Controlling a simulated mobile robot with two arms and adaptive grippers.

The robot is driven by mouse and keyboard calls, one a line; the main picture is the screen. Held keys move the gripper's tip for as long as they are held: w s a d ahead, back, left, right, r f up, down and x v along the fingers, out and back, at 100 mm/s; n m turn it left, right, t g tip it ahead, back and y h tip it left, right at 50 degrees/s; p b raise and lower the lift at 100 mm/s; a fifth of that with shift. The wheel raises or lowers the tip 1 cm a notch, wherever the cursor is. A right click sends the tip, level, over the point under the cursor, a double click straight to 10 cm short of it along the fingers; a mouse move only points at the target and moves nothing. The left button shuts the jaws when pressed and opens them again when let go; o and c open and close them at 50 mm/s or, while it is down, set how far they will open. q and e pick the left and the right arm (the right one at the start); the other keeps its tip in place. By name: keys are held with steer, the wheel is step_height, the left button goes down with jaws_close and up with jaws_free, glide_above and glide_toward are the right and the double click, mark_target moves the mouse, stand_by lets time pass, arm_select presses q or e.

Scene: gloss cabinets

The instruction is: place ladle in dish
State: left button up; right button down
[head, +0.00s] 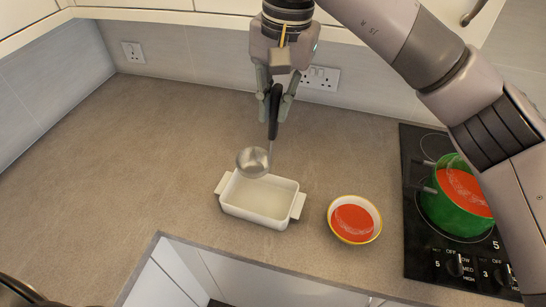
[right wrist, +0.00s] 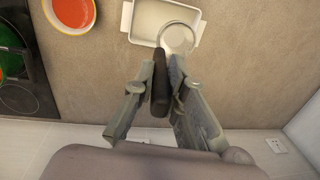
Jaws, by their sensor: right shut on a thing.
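My right gripper (head: 276,100) is shut on the black handle of a ladle (head: 274,115). The ladle hangs bowl-down, its round metal bowl above the back left part of a white rectangular dish (head: 233,207) with two side handles. In the right wrist view, the gripper (right wrist: 158,90) holds the ladle's dark handle (right wrist: 159,98), and the bowl overlaps the dish (right wrist: 139,38). Whether the bowl touches the dish is hard to tell. The dish looks empty. My left gripper is not in view; only a dark piece shows at the lower left corner.
A yellow-rimmed bowl of red soup (head: 354,219) stands right of the dish. A green pot (head: 448,212) with red soup sits on the black hob (head: 425,262) at the right. The counter (head: 140,150) left of the dish is clear. Wall sockets (head: 320,78) are behind.

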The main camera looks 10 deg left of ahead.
mark_target(275, 139)
step_height(275, 139, down, 7)
steer(key=shift+w+f+p, duration=0.1)
steer(key=shift+f+p, duration=0.1)
steer(key=shift+p, duration=0.65)
step_height(275, 139, down, 5)
steer(key=shift+r+p, duration=0.15)
steer(key=shift+p, duration=0.4)
steer(key=shift+f+b, duration=0.2)
steer(key=shift+b, duration=0.1)
steer(key=c, duration=1.6)
jaws_free()
steer(key=shift+c, duration=0.2)
steer(key=shift+r, duration=0.1)
